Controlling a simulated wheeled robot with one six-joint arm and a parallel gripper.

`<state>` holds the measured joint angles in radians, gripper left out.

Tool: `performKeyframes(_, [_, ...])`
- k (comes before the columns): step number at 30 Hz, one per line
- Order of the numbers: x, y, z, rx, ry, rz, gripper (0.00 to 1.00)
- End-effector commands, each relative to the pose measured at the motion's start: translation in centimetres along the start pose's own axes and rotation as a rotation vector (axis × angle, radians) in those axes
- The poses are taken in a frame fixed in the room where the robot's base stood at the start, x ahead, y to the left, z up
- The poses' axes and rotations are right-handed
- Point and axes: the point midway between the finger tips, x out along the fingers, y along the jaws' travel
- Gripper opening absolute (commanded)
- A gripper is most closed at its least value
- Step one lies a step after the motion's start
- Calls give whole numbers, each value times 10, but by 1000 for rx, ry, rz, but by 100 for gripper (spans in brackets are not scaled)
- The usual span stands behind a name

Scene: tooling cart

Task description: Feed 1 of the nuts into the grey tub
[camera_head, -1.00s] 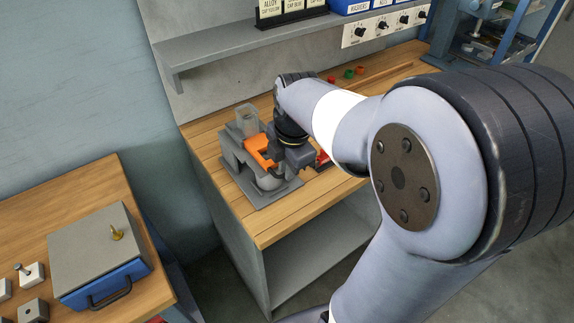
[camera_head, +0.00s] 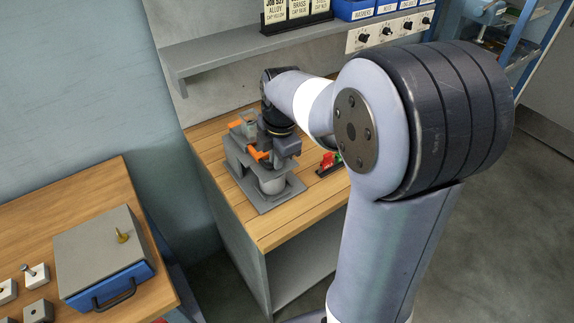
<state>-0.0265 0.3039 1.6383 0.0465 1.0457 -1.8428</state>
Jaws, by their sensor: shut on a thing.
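A grey dispenser (camera_head: 236,163) stands on the wooden bench top, with a clear hopper (camera_head: 244,122) on it. An orange part (camera_head: 259,155) of the dispenser shows at its front, and a smaller bit of orange shows beside the hopper. The grey tub (camera_head: 270,184) stands under the front of the dispenser; its inside cannot be made out. My gripper (camera_head: 271,158) is down at the dispenser above the tub, shut on the orange part. Its fingertips are mostly hidden. No single nut can be made out.
A grey shelf (camera_head: 240,67) with signs, bins and knobs runs above. At the lower left, a bench holds a blue-fronted box (camera_head: 108,285) and small blocks. The bench front (camera_head: 290,220) is clear.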

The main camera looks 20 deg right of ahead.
Motion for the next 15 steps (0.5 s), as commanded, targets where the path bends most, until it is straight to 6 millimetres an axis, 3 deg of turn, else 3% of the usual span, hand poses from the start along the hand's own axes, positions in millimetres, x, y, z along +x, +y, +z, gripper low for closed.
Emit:
performKeyframes(6, [3, 34, -1, -1, -1, 4, 0])
performKeyframes(15, [5, 42, -1, 0, -2, 9, 0])
